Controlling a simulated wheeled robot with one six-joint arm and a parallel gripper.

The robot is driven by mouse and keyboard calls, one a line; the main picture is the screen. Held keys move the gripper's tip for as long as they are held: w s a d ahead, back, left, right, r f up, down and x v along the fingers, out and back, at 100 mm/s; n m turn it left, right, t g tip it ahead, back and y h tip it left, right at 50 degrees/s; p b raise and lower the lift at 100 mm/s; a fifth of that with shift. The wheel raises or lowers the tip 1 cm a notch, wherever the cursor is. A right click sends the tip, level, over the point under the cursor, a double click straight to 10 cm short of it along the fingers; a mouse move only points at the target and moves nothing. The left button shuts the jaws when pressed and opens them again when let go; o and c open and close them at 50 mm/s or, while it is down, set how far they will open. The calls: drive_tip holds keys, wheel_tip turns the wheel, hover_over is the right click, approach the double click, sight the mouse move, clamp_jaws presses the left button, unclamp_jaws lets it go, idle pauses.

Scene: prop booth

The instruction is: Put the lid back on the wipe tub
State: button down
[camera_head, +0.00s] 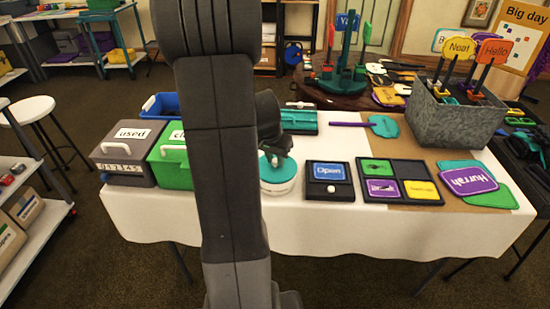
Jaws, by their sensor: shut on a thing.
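The wipe tub (282,186) is a round white tub near the front edge of the white-covered table, just right of my arm. The teal lid (267,167) shows at the top of the tub, under my gripper. My gripper (277,157) points down and is shut on the lid. From this view I cannot tell whether the lid is seated on the rim or held slightly above it. My arm link hides the tub's left side, and the gripper hides the middle of the lid.
A black tray with an "Open" card (328,171) stands close right of the tub, beside a compartment tray (401,201). A green box (172,172) and a grey "used" box (124,157) stand left. A teal case (299,121) lies behind. A speckled bin (452,120) holds signs.

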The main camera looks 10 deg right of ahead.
idle(0.9)
drive_tip(key=c, duration=0.7)
unclamp_jaws()
drive_tip(key=shift+r+p, duration=2.25)
drive_tip(key=shift+r, duration=1.3)
clamp_jaws()
